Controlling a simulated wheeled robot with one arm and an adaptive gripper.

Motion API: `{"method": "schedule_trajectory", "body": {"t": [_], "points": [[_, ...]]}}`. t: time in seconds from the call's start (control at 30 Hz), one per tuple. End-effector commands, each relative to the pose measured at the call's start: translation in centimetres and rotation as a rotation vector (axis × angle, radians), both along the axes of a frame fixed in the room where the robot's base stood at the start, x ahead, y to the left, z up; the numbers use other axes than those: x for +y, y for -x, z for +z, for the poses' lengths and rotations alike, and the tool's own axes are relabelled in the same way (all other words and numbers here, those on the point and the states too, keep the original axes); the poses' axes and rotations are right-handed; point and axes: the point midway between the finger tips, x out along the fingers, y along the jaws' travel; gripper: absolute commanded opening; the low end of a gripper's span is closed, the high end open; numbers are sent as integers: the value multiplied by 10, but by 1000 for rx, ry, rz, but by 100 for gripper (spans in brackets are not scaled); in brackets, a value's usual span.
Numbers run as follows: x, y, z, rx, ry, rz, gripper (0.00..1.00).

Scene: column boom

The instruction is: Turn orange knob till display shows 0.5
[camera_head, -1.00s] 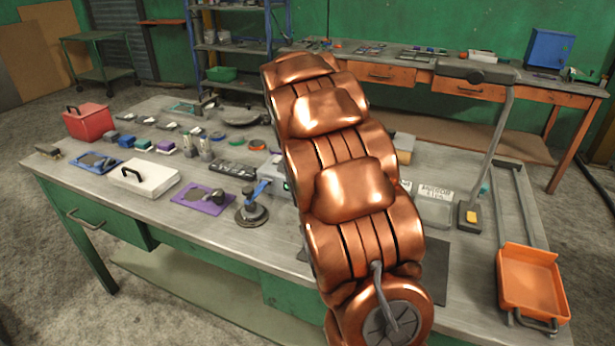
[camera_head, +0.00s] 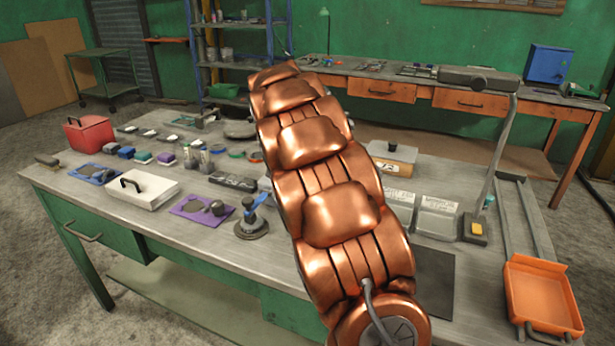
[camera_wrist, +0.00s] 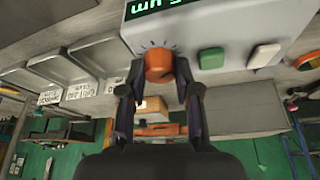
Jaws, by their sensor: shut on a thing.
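The orange knob (camera_wrist: 158,65) sits on the front of a pale grey instrument box (camera_wrist: 215,30) in the wrist view, with tick marks around it. My gripper (camera_wrist: 159,76) is shut on the knob, one dark finger on each side. A green button (camera_wrist: 211,58) and a white button (camera_wrist: 263,55) are right of the knob. In the head view my copper arm hides the knob and display.
The workbench (camera_head: 150,222) holds a white case (camera_head: 145,186), a purple plate (camera_head: 200,208), a red box (camera_head: 90,133) and several small parts. A lamp (camera_head: 480,80) and an orange tray (camera_head: 543,295) stand right of my arm.

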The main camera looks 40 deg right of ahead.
Motion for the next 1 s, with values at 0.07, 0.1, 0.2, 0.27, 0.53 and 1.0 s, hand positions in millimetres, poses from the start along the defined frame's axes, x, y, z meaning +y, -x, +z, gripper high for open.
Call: {"method": "schedule_trajectory", "body": {"t": [0.07,0.1,0.2,0.27,0.53,1.0], "points": [[-2,1,0,1,2,-2,36],[-1,1,0,1,2,-1,40],[-1,0,0,1,2,1,51],[0,0,0,1,1,1,57],[0,0,0,0,1,2,57],[1,2,5,2,-2,215,57]]}}
